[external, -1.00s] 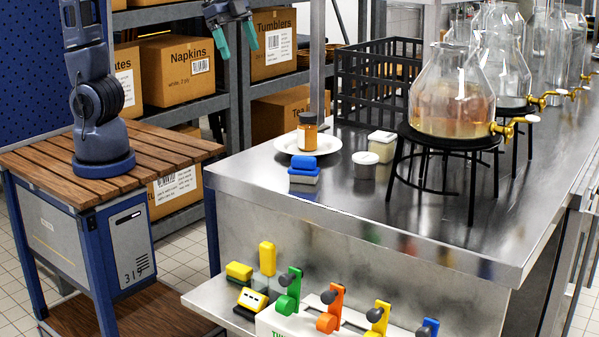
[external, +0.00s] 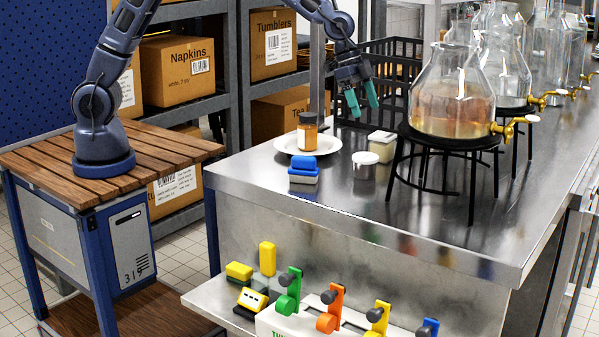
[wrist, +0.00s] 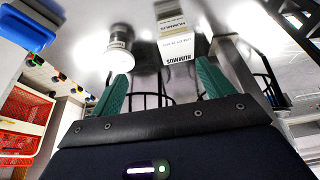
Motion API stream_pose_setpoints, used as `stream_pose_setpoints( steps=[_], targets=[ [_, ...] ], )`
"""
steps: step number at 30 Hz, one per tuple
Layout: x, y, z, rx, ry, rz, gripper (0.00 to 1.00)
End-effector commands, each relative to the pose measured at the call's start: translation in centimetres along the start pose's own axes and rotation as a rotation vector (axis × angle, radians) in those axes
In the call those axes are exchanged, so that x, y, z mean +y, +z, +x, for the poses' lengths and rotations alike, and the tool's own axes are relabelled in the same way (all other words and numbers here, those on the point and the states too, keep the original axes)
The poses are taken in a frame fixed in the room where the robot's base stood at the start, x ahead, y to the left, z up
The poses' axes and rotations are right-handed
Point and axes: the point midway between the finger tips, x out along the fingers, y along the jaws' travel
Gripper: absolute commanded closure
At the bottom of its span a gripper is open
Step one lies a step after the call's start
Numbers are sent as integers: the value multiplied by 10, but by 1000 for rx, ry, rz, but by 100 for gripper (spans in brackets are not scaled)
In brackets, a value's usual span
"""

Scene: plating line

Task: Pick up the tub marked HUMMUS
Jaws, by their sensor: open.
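The tub marked HUMMUS (external: 382,146) is a small, pale, square-sided tub standing on the steel counter. In the wrist view the tub (wrist: 177,47) shows its dark HUMMUS lettering, roughly ahead of the space between my fingers. My gripper (external: 362,99) is open and empty, with teal fingers pointing down, above the counter and a little up and left of the tub in the external view. In the wrist view my gripper (wrist: 163,78) has its fingers on either side of the tub's line, apart from it.
A round lidded tub (external: 365,166) stands close to the left of the square tub. A jar (external: 307,133) stands on a white plate (external: 284,146), near a blue-topped block (external: 303,163). A black crate (external: 400,62) is behind; a glass dispenser on a black stand (external: 428,130) is right.

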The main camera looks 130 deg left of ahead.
Motion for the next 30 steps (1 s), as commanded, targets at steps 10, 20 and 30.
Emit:
stream_pose_setpoints(
  steps=[10,20,30],
  targets=[
    [-31,1,33,7,3,-13,20],
    [-30,1,75,7,3,-13,20],
    [-29,0,100,7,3,-13,20]
  ],
)
